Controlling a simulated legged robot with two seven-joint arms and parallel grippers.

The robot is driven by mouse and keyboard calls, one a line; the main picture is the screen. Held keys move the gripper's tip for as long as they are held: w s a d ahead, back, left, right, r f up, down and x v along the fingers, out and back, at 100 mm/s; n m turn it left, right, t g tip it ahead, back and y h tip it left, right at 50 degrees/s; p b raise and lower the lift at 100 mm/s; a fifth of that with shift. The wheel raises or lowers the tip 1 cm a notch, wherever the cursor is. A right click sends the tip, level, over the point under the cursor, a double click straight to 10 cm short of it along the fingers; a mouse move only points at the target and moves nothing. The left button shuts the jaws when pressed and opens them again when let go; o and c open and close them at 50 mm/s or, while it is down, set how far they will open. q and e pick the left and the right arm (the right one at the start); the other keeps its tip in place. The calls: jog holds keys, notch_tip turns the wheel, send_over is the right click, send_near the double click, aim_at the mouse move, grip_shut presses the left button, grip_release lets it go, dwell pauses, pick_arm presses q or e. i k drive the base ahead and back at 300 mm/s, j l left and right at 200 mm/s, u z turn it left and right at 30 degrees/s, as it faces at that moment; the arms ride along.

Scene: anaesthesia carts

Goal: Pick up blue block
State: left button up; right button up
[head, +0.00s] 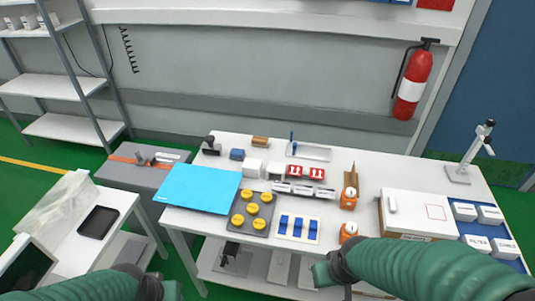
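A small dark-blue block (237,154) lies on the white table (350,170), near its back left, beside a black stamp-like item. A white holder (278,238) with several upright blue bars (298,227) stands at the table's front middle. My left gripper (172,290) is at the bottom edge, left of the table and partly cut off. My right gripper (320,273) is low in front of the table, well away from the small blue block. The fingers of both are too unclear to show whether they are open. Nothing is seen held.
A light-blue sheet (199,188) and a grey board with yellow knobs (251,212) lie at the table's left front. White boxes (252,167), red-labelled items (305,171) and orange tools (349,188) crowd the middle. A white case (415,215) and a stand (470,155) are right.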

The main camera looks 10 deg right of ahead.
aim_at(237, 155)
jog(key=u, duration=2.95)
jog(key=z, duration=2.95)
jog(key=i+j+z, duration=0.15)
jog(key=i+j, duration=0.4)
jog(key=i+j+z, duration=0.1)
jog(key=i+j, duration=0.45)
jog(key=j, duration=0.15)
jog(key=i+j+u, duration=0.15)
jog(key=j+u, duration=0.15)
jog(key=i+j+u, duration=0.25)
jog(key=k+j, duration=0.05)
jog(key=k, duration=0.05)
